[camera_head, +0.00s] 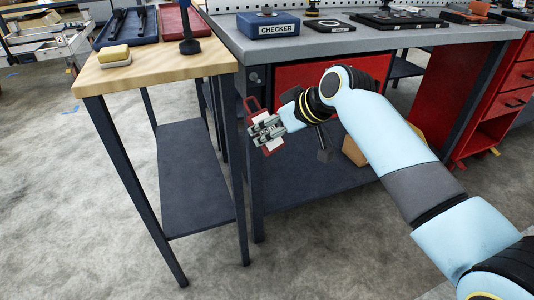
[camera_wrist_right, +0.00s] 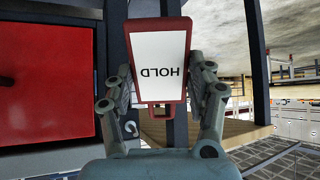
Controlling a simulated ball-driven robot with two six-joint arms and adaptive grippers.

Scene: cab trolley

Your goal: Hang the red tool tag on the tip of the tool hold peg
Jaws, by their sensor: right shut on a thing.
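The red tool tag (camera_head: 271,147) has a white face and a red loop at its upper end in the head view. In the right wrist view the tag (camera_wrist_right: 160,57) shows the word HOLD upside down. My right gripper (camera_head: 266,131) is shut on the tag, one finger on each side of it. I cannot make out the tool hold peg for certain. My left gripper is not in view.
The wooden table (camera_head: 155,72) carries a blue tray (camera_head: 125,27), a dark post (camera_head: 189,28) and a yellow-topped block (camera_head: 115,56). The grey bench (camera_head: 350,43) carries a blue CHECKER box (camera_head: 268,26). Table legs and lower shelves stand close to the held tag.

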